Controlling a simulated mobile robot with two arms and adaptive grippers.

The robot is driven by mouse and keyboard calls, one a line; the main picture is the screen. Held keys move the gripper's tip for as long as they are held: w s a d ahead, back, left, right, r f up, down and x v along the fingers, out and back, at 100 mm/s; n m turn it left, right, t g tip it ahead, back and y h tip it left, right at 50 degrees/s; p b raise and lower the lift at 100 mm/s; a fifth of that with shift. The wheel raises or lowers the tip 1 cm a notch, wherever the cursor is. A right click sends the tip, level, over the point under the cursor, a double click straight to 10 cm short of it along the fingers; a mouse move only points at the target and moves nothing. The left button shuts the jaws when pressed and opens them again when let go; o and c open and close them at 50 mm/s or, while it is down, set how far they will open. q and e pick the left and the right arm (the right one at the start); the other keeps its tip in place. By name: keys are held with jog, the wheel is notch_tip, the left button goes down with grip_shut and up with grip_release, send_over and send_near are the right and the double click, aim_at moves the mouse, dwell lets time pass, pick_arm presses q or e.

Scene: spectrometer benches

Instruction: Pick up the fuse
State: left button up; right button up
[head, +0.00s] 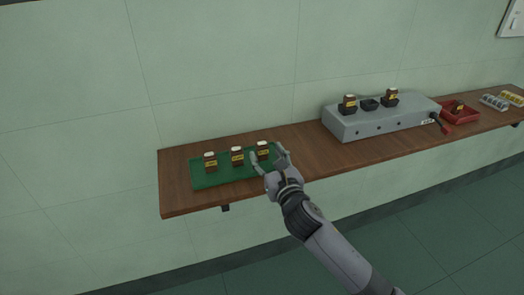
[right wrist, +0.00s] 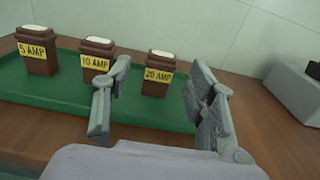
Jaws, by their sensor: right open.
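Three brown fuses with white tops and yellow labels stand upright in a row on a green tray (head: 222,179). In the right wrist view the labels read 5 AMP on the left fuse (right wrist: 37,50), 10 AMP on the middle fuse (right wrist: 96,60) and 20 AMP on the right fuse (right wrist: 158,73). My right gripper (head: 268,157) is open at the right end of the tray. In the right wrist view its fingers (right wrist: 158,95) stand apart, with the 20 AMP fuse beyond and between them, not gripped. My left gripper is not in view.
A grey box (head: 380,122) with two brown fuses (head: 348,104) (head: 390,97) and an empty-looking dark socket (head: 369,104) stands right on the wooden shelf (head: 300,137). A red tray (head: 460,112) holds another brown piece. The shelf between green tray and box is clear.

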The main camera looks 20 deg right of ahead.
aim_at(263, 147)
jog(key=w, duration=0.5)
jog(key=shift+r, duration=0.15)
grip_shut()
dwell(0.5)
